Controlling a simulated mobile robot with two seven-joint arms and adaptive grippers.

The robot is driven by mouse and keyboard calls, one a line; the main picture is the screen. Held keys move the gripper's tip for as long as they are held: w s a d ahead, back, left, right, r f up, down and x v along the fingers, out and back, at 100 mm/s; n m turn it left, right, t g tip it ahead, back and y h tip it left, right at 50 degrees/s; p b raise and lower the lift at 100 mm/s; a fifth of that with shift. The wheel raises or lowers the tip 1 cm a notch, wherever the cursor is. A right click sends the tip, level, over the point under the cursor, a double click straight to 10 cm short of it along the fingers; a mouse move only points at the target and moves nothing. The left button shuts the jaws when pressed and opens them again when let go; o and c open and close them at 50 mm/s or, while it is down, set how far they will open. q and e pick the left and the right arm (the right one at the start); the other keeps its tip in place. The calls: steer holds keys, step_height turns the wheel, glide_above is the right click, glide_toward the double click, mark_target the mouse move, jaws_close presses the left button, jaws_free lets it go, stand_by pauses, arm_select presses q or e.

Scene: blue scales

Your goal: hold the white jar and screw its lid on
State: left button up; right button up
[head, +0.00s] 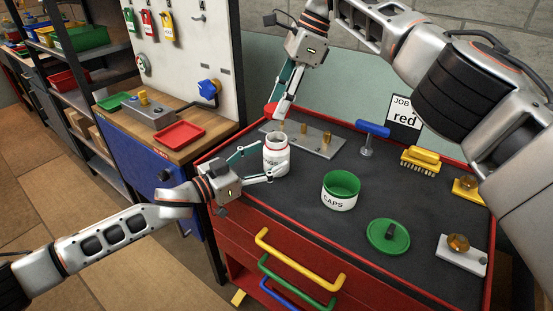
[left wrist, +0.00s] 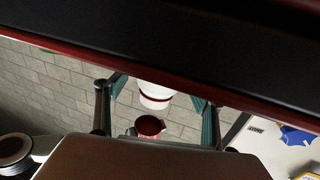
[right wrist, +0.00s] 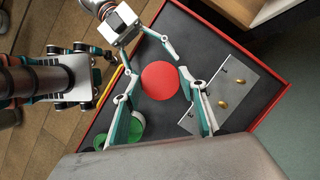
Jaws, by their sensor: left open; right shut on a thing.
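The white jar (head: 276,162) stands upright and uncapped on the dark bench top. My left gripper (head: 266,163) is open, with its fingers on either side of the jar. In the left wrist view the jar (left wrist: 155,93) shows between the spread fingers, with gaps on both sides. My right gripper (head: 283,109) points down above the jar, shut on the red lid (head: 270,108). The lid is a round red disc (right wrist: 160,81) in the right wrist view and hides the jar beneath it. In the left wrist view the lid (left wrist: 150,125) is apart from the jar's mouth.
A grey plate with brass pegs (head: 315,142) lies behind the jar. A blue-handled tool (head: 372,131) and yellow brush (head: 420,160) are farther right.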

arm_select(q)
steer(key=shift+x, duration=1.75)
steer(key=c, duration=1.7)
arm_select(e)
steer(key=shift+f, duration=2.45)
